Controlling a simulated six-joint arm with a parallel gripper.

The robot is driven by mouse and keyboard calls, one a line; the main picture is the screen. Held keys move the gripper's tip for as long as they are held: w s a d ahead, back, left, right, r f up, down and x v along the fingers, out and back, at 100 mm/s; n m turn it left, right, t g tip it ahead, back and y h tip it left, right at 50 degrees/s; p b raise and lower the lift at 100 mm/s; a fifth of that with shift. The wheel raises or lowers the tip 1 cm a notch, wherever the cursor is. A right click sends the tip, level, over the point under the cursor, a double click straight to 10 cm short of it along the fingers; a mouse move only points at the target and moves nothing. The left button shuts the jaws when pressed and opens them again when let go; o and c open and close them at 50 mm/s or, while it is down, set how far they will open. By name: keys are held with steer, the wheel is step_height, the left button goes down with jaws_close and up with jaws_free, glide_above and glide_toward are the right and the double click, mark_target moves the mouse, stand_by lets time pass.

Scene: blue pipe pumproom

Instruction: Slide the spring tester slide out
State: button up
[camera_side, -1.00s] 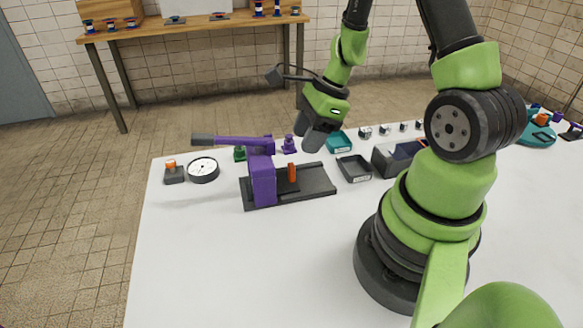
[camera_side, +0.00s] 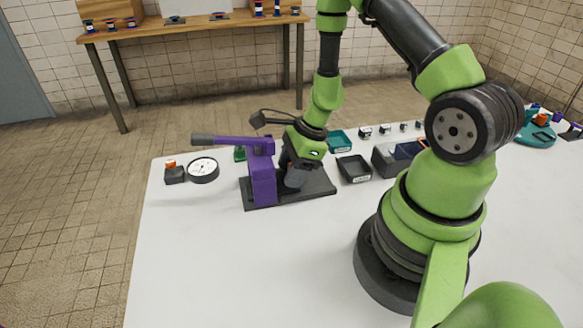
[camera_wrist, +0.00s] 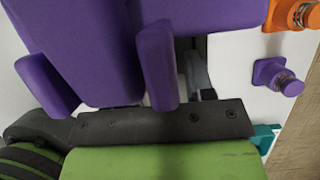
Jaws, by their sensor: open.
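The spring tester (camera_side: 262,180) is a purple press with a long lever and a dark handle pointing left. It stands on a dark base plate (camera_side: 318,186). The slide, a dark plate with an upright orange handle in the earlier side view, is now hidden behind my gripper. My gripper (camera_side: 296,182) is open and points down low over the base, just right of the purple column. In the wrist view, the purple tester body (camera_wrist: 90,45) fills the upper left, very close. I cannot tell whether the orange handle is between the fingers.
A round white dial (camera_side: 203,169) and a dark box with an orange top (camera_side: 174,174) lie left of the tester. A dark tray (camera_side: 354,169) and a teal tray (camera_side: 339,141) lie right. Small purple (camera_wrist: 275,77) and orange (camera_wrist: 287,14) spring pieces show nearby. The front table is clear.

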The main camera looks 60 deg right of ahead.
steer(key=shift+c, duration=0.5)
jaws_close()
steer(key=s+d, duration=0.7)
steer(key=shift+d, duration=0.1)
steer(key=shift+o, duration=0.5)
jaws_free()
steer(key=shift+r, duration=0.1)
steer(key=v, duration=0.9)
steer(key=shift+r, duration=0.4)
steer(key=shift+s+d, duration=0.1)
steer(key=shift+s, duration=0.05)
